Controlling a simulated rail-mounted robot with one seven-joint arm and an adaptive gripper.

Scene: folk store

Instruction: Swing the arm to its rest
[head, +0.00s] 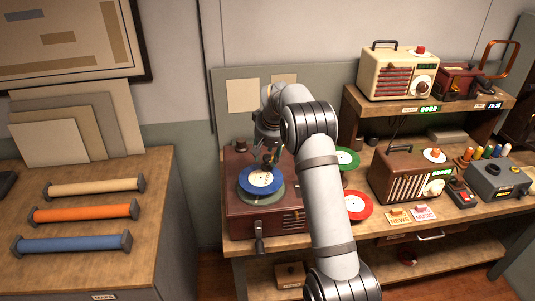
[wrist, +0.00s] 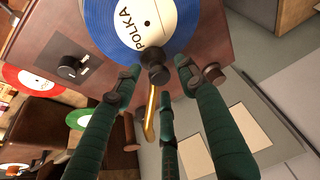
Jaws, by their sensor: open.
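The record player is a red-brown box (head: 240,215) on the bench, with a blue record (head: 262,181) on its platter. In the wrist view the record (wrist: 178,32) has a cream label reading POLKA. A thin brass arm (wrist: 150,118) with a dark round end piece (wrist: 155,70) reaches to the record's edge; I cannot tell whether it touches the record. My gripper (wrist: 158,90) is open, its green fingers spread around the brass arm without closing on it. In the head view my gripper (head: 268,160) is just above the record and partly hides it; the brass arm cannot be made out there.
A small brown knob (wrist: 213,74) sits close to my right-hand finger. Green (head: 347,159) and red (head: 357,204) records lie right of the player, partly behind my arm. A brown radio (head: 410,172) stands farther right. The wall is close behind the player.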

